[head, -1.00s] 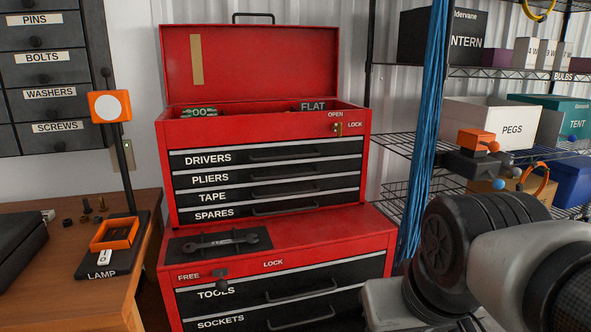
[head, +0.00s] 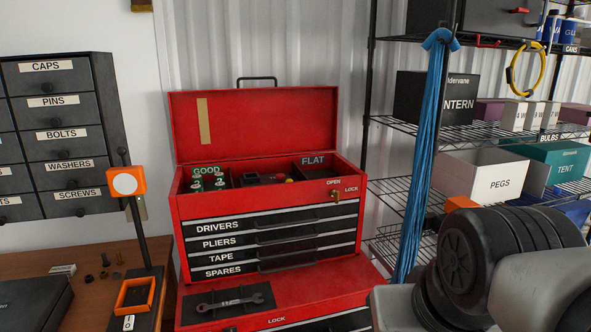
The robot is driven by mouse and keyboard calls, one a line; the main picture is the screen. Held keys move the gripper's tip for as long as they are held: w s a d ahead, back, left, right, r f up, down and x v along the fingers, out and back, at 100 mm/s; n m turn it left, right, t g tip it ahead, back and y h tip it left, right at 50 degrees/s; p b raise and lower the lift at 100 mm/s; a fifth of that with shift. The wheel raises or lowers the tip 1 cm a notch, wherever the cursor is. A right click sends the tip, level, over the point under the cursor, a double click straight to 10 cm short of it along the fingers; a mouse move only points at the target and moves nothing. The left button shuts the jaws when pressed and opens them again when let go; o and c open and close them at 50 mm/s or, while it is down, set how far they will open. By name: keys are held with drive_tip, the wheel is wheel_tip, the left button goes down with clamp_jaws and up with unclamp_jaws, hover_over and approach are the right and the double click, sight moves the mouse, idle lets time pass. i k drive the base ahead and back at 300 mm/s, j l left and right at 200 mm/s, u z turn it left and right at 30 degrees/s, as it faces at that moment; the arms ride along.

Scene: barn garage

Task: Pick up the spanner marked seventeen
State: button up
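A grey open-ended spanner (head: 230,303) lies flat on a black mat (head: 272,309) on the front ledge of the red tool chest (head: 186,237). It lies roughly left to right with a jaw at each end. A pale marking is on its shank, too small to read surely. My arm fills the lower right of the head view, to the right of the chest and well away from the spanner. Its gripper fingers are not seen.
The chest lid (head: 255,125) stands open; batteries and other items lie in its top tray. A wooden bench (head: 90,262) with an orange-framed lamp (head: 136,294) stands left. A wire shelf (head: 398,186) and hanging blue rope (head: 424,170) are right.

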sight(255, 299)
drive_tip(key=u, duration=0.95)
drive_tip(key=k+l+u, duration=0.1)
drive_tip(key=i+j+z, duration=0.2)
drive_tip(key=j, duration=0.3)
drive_tip(key=i+j+z, duration=0.1)
drive_tip(key=j+z, duration=0.15)
drive_tip(key=j, duration=0.25)
drive_tip(key=i+j+z, duration=0.2)
drive_tip(key=j, duration=0.3)
drive_tip(key=j+z, duration=0.25)
drive_tip(key=j, duration=0.3)
